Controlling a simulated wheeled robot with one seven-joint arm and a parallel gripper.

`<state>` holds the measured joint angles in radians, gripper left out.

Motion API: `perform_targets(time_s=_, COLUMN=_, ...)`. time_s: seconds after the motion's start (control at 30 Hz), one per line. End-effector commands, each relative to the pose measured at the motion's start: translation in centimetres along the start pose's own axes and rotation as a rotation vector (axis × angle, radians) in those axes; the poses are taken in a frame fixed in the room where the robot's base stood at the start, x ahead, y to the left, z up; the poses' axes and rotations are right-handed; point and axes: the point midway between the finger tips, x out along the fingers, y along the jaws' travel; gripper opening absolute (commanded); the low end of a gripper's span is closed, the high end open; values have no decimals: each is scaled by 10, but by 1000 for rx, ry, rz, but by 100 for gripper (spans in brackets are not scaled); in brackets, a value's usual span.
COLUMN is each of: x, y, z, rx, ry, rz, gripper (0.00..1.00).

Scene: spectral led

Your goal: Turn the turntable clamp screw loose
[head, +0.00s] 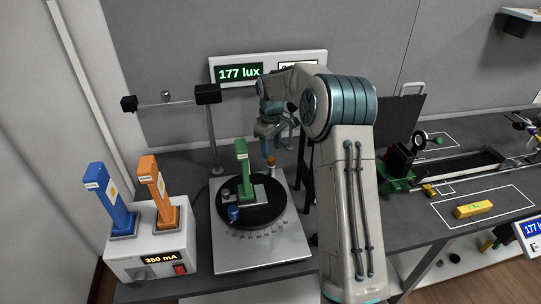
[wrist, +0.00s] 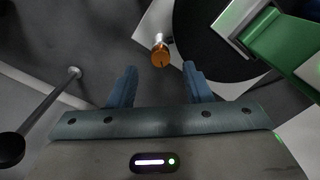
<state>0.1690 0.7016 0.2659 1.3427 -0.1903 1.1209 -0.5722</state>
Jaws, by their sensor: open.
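The black round turntable (head: 262,215) sits on a grey base plate (head: 292,247) with a green upright holder (head: 242,165) on it. An orange-topped screw (head: 271,161) stands at the turntable's back edge and looks like the clamp screw. It also shows in the wrist view (wrist: 161,60), with a metal stem below its slotted or marked orange head. My gripper (head: 270,140) is above and behind the turntable, fingers pointing down. In the wrist view my gripper (wrist: 159,72) is open and empty. The orange head lies just beyond the gap between the fingertips, apparently untouched.
A blue knob (head: 234,214) sits at the turntable's front left. A white box (head: 150,240) holds blue and orange handled pieces at left. A stand with a horizontal bar (head: 165,103) rises behind left. Optical gear and a yellow block (head: 474,210) are at right.

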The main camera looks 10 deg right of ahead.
Motion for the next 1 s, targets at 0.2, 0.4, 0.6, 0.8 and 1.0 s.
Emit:
perform_targets(time_s=0.2, x=-52, y=0, z=-1, rx=1, ry=4, rz=2, gripper=45)
perform_targets(time_s=0.4, x=-85, y=0, z=-1, rx=0, ry=3, rz=2, gripper=45)
perform_targets(time_s=0.6, x=-97, y=0, z=-1, rx=-1, ry=1, rz=0, gripper=45)
perform_targets(time_s=0.8, x=-98, y=0, z=-1, rx=-1, ry=1, rz=0, gripper=45)
perform_targets(time_s=1.0, x=-98, y=0, z=-1, rx=0, ry=1, rz=0, gripper=45)
